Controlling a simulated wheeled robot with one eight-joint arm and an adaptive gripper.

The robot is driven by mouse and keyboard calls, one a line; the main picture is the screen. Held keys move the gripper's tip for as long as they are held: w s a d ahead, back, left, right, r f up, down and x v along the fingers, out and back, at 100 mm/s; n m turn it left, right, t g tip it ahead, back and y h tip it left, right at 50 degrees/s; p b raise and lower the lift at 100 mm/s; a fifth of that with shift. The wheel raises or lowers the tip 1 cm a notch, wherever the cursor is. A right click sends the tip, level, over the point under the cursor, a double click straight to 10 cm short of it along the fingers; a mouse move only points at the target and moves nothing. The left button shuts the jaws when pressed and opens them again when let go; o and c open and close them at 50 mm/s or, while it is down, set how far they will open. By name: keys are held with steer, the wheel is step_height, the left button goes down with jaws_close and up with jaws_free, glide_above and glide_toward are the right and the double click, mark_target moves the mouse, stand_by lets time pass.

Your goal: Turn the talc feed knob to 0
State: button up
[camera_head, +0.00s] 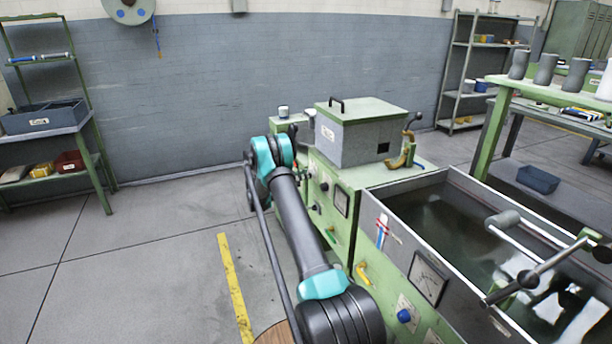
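The green extruder (345,245) stands in the middle right. Its front panel carries several small knobs and a square dial. A blue knob (404,315) is low on the front, below a square gauge (428,278). I cannot tell which is the talc feed knob; no label or scale is readable. My arm reaches forward along the machine's left front and covers part of it. My gripper cannot be made out; the arm hides that area.
A grey hopper box (361,140) with a green lid tops the machine. An open water trough (470,225) with metal bars is at right. A shelf (50,125) stands far left. A yellow floor line (233,285) runs along open floor left of my arm.

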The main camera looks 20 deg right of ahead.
steer(key=c, duration=0.8)
steer(key=shift+n, duration=0.4)
steer(key=shift+w+n+g+y, duration=0.15)
steer(key=shift+n+g+y, duration=0.15)
steer(key=shift+n, duration=7)
steer(key=shift+a, duration=0.1)
steer(key=o, duration=1.1)
